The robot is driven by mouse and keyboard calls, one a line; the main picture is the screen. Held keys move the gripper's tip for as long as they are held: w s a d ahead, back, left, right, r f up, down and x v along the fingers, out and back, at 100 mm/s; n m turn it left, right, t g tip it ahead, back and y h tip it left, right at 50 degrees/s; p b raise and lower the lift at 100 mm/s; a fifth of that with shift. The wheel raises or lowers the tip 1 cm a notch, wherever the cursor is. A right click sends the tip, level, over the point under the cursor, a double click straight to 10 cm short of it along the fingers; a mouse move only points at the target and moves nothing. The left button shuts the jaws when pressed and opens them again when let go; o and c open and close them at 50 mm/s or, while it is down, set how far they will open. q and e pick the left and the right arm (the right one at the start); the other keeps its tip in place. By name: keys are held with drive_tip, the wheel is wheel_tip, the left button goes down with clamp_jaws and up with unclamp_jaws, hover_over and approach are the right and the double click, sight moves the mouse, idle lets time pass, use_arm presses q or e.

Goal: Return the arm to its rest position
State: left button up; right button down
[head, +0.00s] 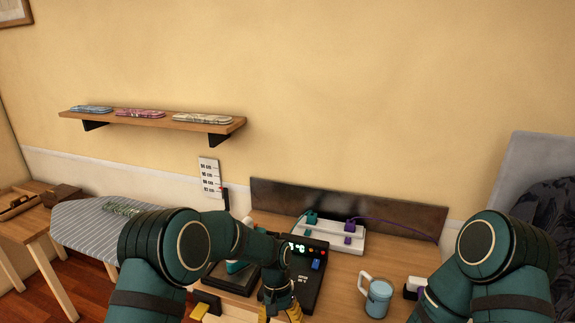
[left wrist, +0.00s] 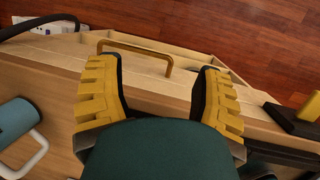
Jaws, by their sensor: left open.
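My left arm (head: 165,248) reaches in from the left of the head view and bends over the desk. My left gripper (head: 280,312) points down at the desk's near side, its yellow fingers partly cut off by the bottom edge. In the left wrist view the gripper (left wrist: 158,72) is open and empty. A yellow bar handle (left wrist: 140,48) on a wooden drawer front shows beyond and between the fingers; no contact is visible. My right arm (head: 490,250) shows at the right, but its gripper is outside the view.
A black device (head: 305,268) with a lit display stands close to the left gripper. A mug (head: 377,296) stands right of it, and a white power strip (head: 335,238) lies behind. A striped ironing board (head: 90,228) is at left. A wall shelf (head: 150,120) holds folded items.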

use_arm(q)
drive_tip(key=s+a+f+n+t+h, duration=0.1)
drive_tip(key=s+a+f, duration=0.2)
drive_tip(key=s, duration=0.3)
drive_tip(key=s+a+f+n+t+h+b, duration=0.1)
drive_tip(key=s+a+f+n+t, duration=0.1)
drive_tip(key=s+f, duration=0.2)
drive_tip(key=s+a+f+n+t, duration=0.2)
drive_tip(key=s+a+f, duration=0.1)
drive_tip(key=s, duration=0.5)
drive_tip(key=shift+s+a+f+h, duration=0.3)
drive_tip(key=shift+h, duration=0.1)
